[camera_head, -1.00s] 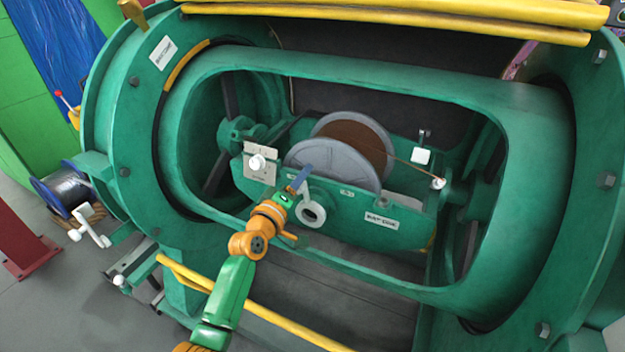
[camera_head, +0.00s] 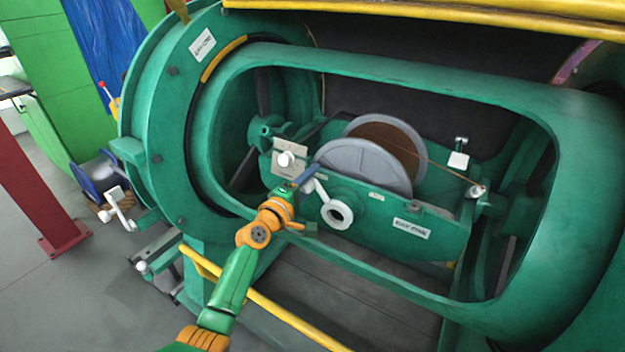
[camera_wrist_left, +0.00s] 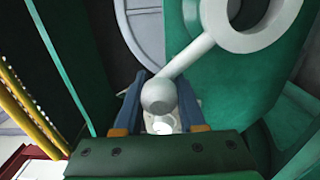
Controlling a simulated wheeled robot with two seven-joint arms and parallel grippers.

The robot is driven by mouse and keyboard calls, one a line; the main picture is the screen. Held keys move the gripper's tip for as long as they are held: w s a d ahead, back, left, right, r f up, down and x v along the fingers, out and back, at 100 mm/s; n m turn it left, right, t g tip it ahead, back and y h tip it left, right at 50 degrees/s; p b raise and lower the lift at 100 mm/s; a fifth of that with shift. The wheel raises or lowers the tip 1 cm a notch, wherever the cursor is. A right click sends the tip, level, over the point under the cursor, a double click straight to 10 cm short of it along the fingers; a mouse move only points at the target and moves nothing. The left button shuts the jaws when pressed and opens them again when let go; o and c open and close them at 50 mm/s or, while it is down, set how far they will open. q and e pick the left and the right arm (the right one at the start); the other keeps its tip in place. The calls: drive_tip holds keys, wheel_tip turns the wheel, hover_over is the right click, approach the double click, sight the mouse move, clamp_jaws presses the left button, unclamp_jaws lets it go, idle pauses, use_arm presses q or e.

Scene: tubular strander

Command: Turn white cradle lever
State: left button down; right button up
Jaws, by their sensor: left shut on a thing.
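The white cradle lever (camera_head: 319,192) has a ring-shaped hub (camera_head: 337,214) on the front of the green cradle, below the grey reel. Its arm slants up and left from the hub. My left gripper (camera_head: 304,179), with blue fingers, is at the free end of this arm. In the left wrist view, the lever's round white knob (camera_wrist_left: 158,95) sits between the two blue fingers of my left gripper (camera_wrist_left: 160,110), which are shut on it. The ring hub is at the upper right there. My right gripper is not in view.
The green tube's window rim (camera_head: 360,262) surrounds the cradle, and my left arm reaches in over its lower edge. The grey reel (camera_head: 362,164) stands behind the lever. A white knob (camera_head: 286,159) on a plate is just left. A yellow rail (camera_head: 292,318) runs below.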

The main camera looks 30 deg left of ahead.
sight(303, 191)
use_arm(q)
drive_tip(key=shift+d+f, duration=0.2)
drive_tip(key=shift+f, duration=0.1)
drive_tip(key=c, duration=0.8)
unclamp_jaws()
drive_tip(key=o, duration=0.3)
drive_tip(key=shift+d+r, duration=0.1)
drive_tip(key=shift+r, duration=0.05)
drive_tip(key=shift+s, duration=0.2)
drive_tip(key=s+p, duration=0.1)
drive_tip(key=s, duration=0.5)
drive_tip(key=shift+s, duration=0.3)
drive_tip(key=shift+a, duration=0.2)
